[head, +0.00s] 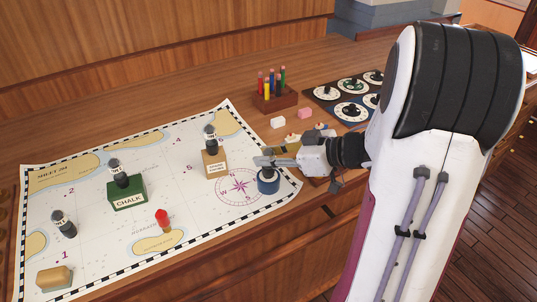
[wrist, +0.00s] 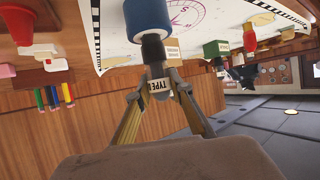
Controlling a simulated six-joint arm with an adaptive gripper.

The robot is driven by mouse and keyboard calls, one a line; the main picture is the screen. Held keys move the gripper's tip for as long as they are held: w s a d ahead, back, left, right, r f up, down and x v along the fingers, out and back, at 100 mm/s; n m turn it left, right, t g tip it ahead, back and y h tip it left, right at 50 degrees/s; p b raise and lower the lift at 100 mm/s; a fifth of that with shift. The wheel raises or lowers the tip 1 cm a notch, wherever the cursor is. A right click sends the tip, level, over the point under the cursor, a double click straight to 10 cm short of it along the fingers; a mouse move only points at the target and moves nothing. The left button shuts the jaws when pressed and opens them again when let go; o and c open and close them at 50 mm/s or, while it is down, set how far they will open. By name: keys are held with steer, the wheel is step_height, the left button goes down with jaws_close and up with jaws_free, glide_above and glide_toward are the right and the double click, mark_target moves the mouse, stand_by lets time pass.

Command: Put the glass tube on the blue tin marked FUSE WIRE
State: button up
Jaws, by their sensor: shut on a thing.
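My gripper (head: 262,162) is shut on a dark tube with a white label. In the wrist view, the fingers (wrist: 157,76) close around the tube (wrist: 153,48), and "TYPE" shows on its label. The tube's black end meets the round blue tin (head: 268,187), or is very close to it; I cannot tell if it bears on it. The blue tin also shows in the wrist view (wrist: 148,14). It stands on the chart by the compass rose. Its marking is not visible. The gripper partly hides the tube in the head view.
Similar tubes stand on the green CHALK tin (head: 127,198), on a tan box (head: 214,164) and on the chart (head: 63,224). A red piece (head: 163,220) and a tan block (head: 54,277) are on the chart. A pencil rack (head: 273,98) and dial panel (head: 345,99) stand behind.

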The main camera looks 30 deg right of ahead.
steer(key=o, duration=1.1)
steer(key=shift+r, duration=0.15)
steer(key=shift+v, duration=6)
steer(key=w+d+r+m+t+h, duration=0.2)
steer(key=w+r+m+t+h, duration=0.15)
steer(key=w+r+h, duration=0.65)
steer(key=s+a+f+m+g+y, duration=0.1)
steer(key=s+a+f+g, duration=0.2)
steer(key=s+a, duration=0.4)
steer(key=s+a+f+m+g+y, duration=0.1)
steer(key=s+a+f+g, duration=0.1)
steer(key=s+a, duration=0.5)
steer(key=s+a+f+m+g+y, duration=0.1)
steer(key=s+a+f+g, duration=0.2)
steer(key=s+a, duration=0.5)
steer(key=shift+s+f+g, duration=0.2)
steer(key=shift+s+f, duration=0.15)
steer(key=shift+s, duration=0.2)
steer(key=shift+s+f+g, duration=0.15)
steer(key=shift+s+f, duration=0.2)
steer(key=shift+s, duration=0.15)
